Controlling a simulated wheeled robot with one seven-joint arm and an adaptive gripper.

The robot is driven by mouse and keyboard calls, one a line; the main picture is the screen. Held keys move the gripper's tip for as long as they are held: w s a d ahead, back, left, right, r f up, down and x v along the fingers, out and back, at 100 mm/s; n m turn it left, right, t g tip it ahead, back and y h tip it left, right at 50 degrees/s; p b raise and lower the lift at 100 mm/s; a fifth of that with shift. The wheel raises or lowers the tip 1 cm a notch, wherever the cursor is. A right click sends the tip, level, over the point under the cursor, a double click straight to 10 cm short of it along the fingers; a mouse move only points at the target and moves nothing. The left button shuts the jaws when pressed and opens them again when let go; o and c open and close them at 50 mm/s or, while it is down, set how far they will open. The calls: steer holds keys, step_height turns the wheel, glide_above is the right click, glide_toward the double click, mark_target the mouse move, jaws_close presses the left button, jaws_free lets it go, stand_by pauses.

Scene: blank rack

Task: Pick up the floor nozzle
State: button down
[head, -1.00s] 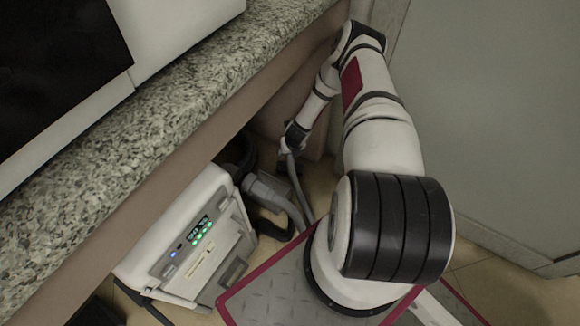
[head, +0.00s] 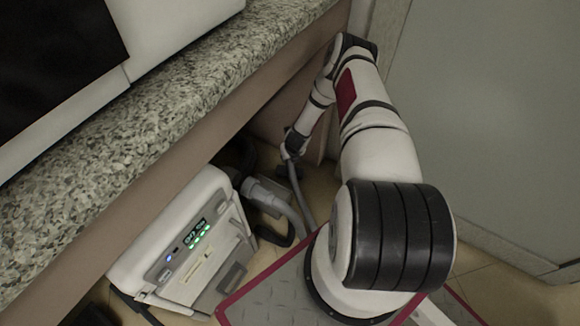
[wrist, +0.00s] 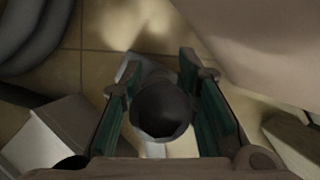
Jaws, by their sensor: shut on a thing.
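The floor nozzle shows in the wrist view as a grey neck with a dark round opening (wrist: 160,108), seen end-on. My gripper (wrist: 163,100) has one finger on each side of this neck and is shut on it. In the head view my gripper (head: 289,152) is small and far off, low under the counter near the back wall. A dark piece of the nozzle (head: 284,170) shows just below the fingers. The nozzle's lower part is mostly hidden, and I cannot tell whether it touches the floor.
A white and grey machine with lit buttons (head: 185,245) stands under the granite counter (head: 150,120). A grey hose (head: 280,207) curves close to my gripper; dark hose loops (wrist: 35,40) show in the wrist view. A pale wall (head: 490,130) bounds the right.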

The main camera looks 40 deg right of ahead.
steer(key=shift+a, duration=0.1)
steer(key=shift+r+p, duration=0.65)
steer(key=shift+r, duration=0.3)
step_height(320, 180, up, 2)
steer(key=shift+r+p, duration=0.1)
steer(key=shift+p, duration=0.65)
steer(key=s+d+p, duration=0.2)
steer(key=s, duration=0.6)
steer(key=s+d+p, duration=0.2)
steer(key=s, duration=0.7)
steer(key=shift+s+f+p, duration=0.3)
steer(key=shift+p, duration=0.05)
steer(key=c, duration=2.1)
jaws_free()
steer(key=shift+c, duration=0.7)
